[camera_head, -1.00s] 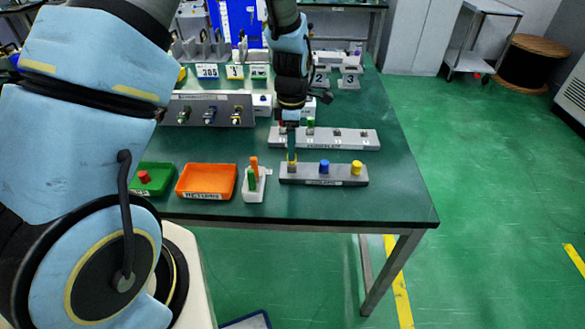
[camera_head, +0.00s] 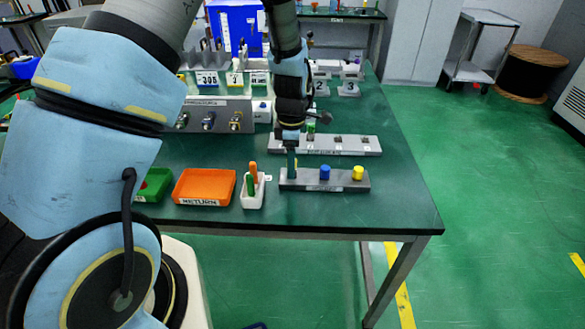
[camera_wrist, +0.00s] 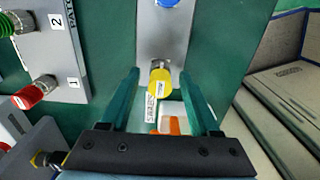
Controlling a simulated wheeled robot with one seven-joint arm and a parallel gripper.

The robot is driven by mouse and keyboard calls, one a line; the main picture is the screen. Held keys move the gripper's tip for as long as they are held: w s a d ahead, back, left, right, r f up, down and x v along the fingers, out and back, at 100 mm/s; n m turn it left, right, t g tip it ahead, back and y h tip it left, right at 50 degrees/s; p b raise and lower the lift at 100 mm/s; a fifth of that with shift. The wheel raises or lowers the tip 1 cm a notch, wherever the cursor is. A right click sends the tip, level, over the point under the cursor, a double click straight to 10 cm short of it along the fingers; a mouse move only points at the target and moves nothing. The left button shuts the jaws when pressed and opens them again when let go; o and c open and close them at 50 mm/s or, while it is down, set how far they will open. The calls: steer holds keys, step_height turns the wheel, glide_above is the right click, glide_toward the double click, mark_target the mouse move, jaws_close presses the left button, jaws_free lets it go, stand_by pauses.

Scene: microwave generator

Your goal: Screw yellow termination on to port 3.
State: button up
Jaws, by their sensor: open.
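My gripper (camera_head: 291,168) is open over the left end of the grey front holder (camera_head: 308,185). In the wrist view, its fingers (camera_wrist: 161,74) stand on either side of a yellow cap (camera_wrist: 160,82) with a metal end. I cannot tell if they touch it. A blue cap (camera_head: 325,172) stands mid-holder, also in the wrist view (camera_wrist: 167,2). Another yellow cap (camera_head: 357,173) stands at the right end. Behind is the port panel (camera_head: 351,148). The wrist view shows red (camera_wrist: 35,92) on port 1 and green (camera_wrist: 12,23) on port 2. Port 3 (camera_head: 338,139) looks bare.
A white holder (camera_head: 253,197) with orange and green handles stands left of the grey holder. An orange tray (camera_head: 204,187) lies further left. A sloped connector panel (camera_head: 212,112) stands at the back left. The table's right side (camera_head: 405,205) is clear.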

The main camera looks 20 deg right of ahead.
steer(key=shift+c, duration=0.2)
stand_by(0.7)
jaws_close()
stand_by(1.1)
steer(key=shift+r, duration=0.1)
steer(key=shift+r+p, duration=2.5)
steer(key=shift+r, duration=0.45)
